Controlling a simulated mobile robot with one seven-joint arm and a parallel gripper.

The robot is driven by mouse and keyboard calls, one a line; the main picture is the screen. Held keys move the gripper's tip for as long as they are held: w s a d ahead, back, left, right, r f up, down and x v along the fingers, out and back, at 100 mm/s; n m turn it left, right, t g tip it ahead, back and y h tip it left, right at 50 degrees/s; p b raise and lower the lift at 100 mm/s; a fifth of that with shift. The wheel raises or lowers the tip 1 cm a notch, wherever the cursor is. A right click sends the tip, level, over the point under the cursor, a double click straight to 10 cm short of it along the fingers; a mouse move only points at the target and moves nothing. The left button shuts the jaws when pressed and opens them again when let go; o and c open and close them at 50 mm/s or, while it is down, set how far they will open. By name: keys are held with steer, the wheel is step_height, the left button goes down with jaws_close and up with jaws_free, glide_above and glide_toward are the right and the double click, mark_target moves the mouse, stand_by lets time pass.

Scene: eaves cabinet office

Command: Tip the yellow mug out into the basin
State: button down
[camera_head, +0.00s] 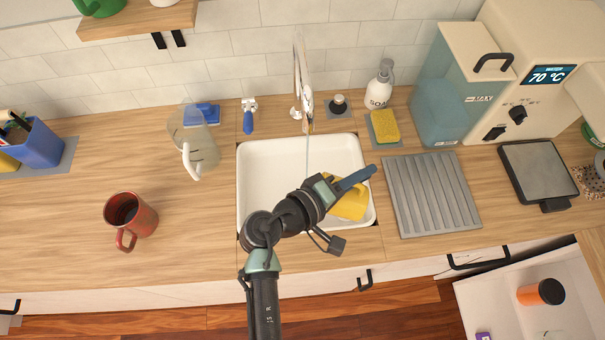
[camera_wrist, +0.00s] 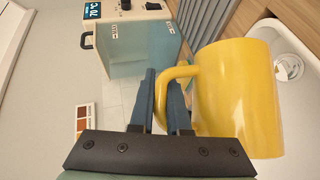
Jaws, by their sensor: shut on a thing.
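The yellow mug (camera_head: 348,206) is held over the right front part of the white basin (camera_head: 262,180). My gripper (camera_head: 355,182) is shut on the mug's handle, with its blue fingers on the upper side. In the wrist view the fingers (camera_wrist: 157,95) close on the handle, and the mug (camera_wrist: 238,98) fills the right middle. The mug looks tipped onto its side, handle uppermost. Its mouth and inside are hidden, so I cannot tell whether anything is in it. The basin's drain (camera_wrist: 288,67) shows beyond the mug in the wrist view.
The tap (camera_head: 302,80) stands behind the basin. A clear jug (camera_head: 203,140) and a red mug (camera_head: 130,218) are to the left. A grey ridged mat (camera_head: 432,195), a sponge (camera_head: 384,126), a soap bottle (camera_head: 379,88) and a water dispenser (camera_head: 445,90) are to the right.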

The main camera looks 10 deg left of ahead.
mark_target(368, 196)
steer(key=shift+d+r+m+y+p, duration=0.3)
steer(key=shift+d+r+p, duration=0.1)
steer(key=shift+p, duration=0.3)
steer(key=shift+d+f+m+g+y+p, duration=0.1)
steer(key=shift+d+m+g+y+p, duration=0.5)
steer(key=shift+p, duration=0.6)
steer(key=f+m+y+p, duration=0.1)
steer(key=f+y, duration=0.1)
steer(key=y, duration=0.1)
steer(key=f+m+y+p, duration=0.1)
steer(key=f+m+y, duration=0.1)
steer(key=f+y, duration=0.1)
steer(key=f+m+y+p, duration=0.1)
steer(key=f+m+y, duration=0.1)
steer(key=f+y, duration=0.1)
steer(key=shift+d+f+g+p, duration=0.2)
steer(key=shift+d+g+p, duration=0.1)
steer(key=shift+d+g, duration=0.1)
steer(key=shift+s+a+r, duration=0.1)
steer(key=shift+s+r, duration=0.1)
steer(key=shift+r, duration=0.05)
steer(key=s+d+r+p, duration=0.1)
steer(key=s+r+p, duration=0.2)
steer(key=s, duration=0.8)
steer(key=shift+s+d+r+p, duration=0.25)
steer(key=shift+d+r+p, duration=0.1)
steer(key=shift+p, duration=0.35)
